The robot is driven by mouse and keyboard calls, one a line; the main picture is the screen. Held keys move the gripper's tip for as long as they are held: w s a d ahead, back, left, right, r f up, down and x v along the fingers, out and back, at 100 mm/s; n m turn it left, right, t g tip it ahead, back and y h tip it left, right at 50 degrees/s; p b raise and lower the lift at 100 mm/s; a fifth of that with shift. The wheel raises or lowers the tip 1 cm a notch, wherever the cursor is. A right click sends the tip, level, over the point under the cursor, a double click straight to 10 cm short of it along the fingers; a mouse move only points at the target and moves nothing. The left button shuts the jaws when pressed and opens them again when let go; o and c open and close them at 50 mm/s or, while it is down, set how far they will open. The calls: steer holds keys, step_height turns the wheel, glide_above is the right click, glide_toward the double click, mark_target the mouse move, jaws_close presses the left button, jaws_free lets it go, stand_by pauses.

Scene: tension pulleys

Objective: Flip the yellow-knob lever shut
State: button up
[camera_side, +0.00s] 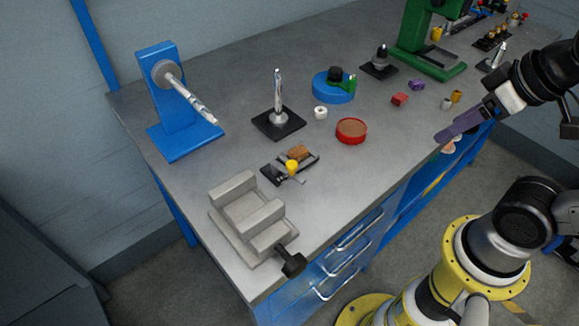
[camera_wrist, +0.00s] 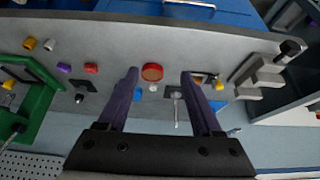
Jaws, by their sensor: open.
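The yellow knob (camera_side: 292,167) sits on the lever of a small mechanism with a black base plate (camera_side: 273,170), on the bench behind the grey vise. A brown block and a thin metal bar are beside the knob. In the wrist view the yellow knob (camera_wrist: 219,85) shows just right of the right finger, which partly hides the mechanism. I cannot tell the lever's exact angle. My gripper (camera_side: 440,137) has purple fingers and is at the right, beyond the bench's front edge, well away from the lever. In the wrist view my gripper (camera_wrist: 159,73) is open and empty.
The grey vise (camera_side: 240,208) with its dark handle stands at the front corner. A red round dish (camera_side: 352,129), a white ring (camera_side: 320,112) and an upright metal rod (camera_side: 278,95) stand behind the mechanism. A blue stand (camera_side: 172,100) is at back left, a green press (camera_side: 415,45) at back right.

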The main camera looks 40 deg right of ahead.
steer(key=c, duration=0.4)
steer(key=shift+s+n, duration=0.25)
steer(key=shift+n, duration=0.35)
steer(key=c, duration=0.3)
steer(key=r+n, duration=0.1)
steer(key=r, duration=0.1)
steer(key=w+r+n, duration=0.1)
steer(key=shift+d+n, duration=0.25)
steer(key=shift+n, duration=0.05)
jaws_close()
steer(key=w+a+r+n+g, duration=0.2)
steer(key=w+a+r+n, duration=0.15)
steer(key=w+n, duration=0.25)
steer(key=w+a+r+n+g, duration=0.1)
steer(key=w+a+r+n, duration=0.2)
steer(key=w+a+n, duration=0.3)
steer(key=w+a+f+n, duration=0.1)
steer(key=a+f+n, duration=0.1)
steer(key=a, duration=0.4)
steer(key=w+a+f+n+g+h, duration=0.1)
steer(key=a+f+n, duration=0.1)
steer(key=a+f, duration=0.2)
steer(key=w+a+f+n+h, duration=0.1)
steer(key=a+f+n, duration=0.1)
steer(key=a, duration=0.7)
steer(key=shift+w+f+g, duration=0.35)
steer(key=shift+f+g, duration=0.05)
steer(key=shift+f, duration=0.1)
